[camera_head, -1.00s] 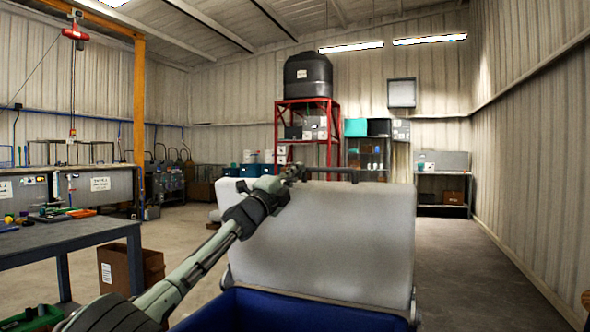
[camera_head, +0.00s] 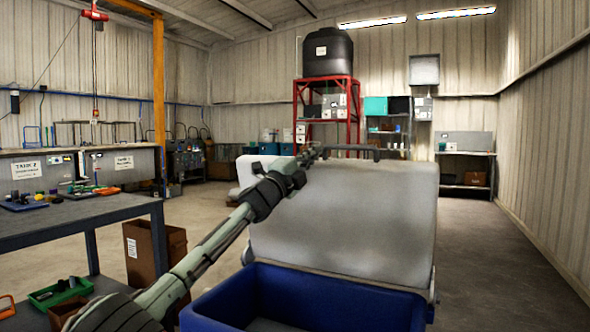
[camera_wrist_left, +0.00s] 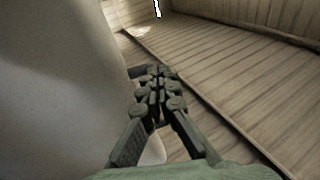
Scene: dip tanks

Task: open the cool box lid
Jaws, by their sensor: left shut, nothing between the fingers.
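The cool box has a blue body (camera_head: 300,290) at the bottom of the head view, open at the top with part of its inside showing. Its pale grey lid (camera_head: 350,220) stands raised and leaning back at the far side of the body. My left gripper (camera_head: 316,152) is at the lid's top edge, shut and empty. In the left wrist view the shut fingers (camera_wrist_left: 157,85) are beside the lid's pale face (camera_wrist_left: 60,90); I cannot tell whether they touch it. A thin dark bar shows by the lid's top edge. My right gripper is out of view.
A grey workbench (camera_head: 80,215) with small items stands at left. A brown carton (camera_head: 150,250) and a green tray (camera_head: 60,292) are below it. A red stand (camera_head: 327,98) with a black tank (camera_head: 328,52) is behind. Open floor (camera_head: 475,250) lies right of the box.

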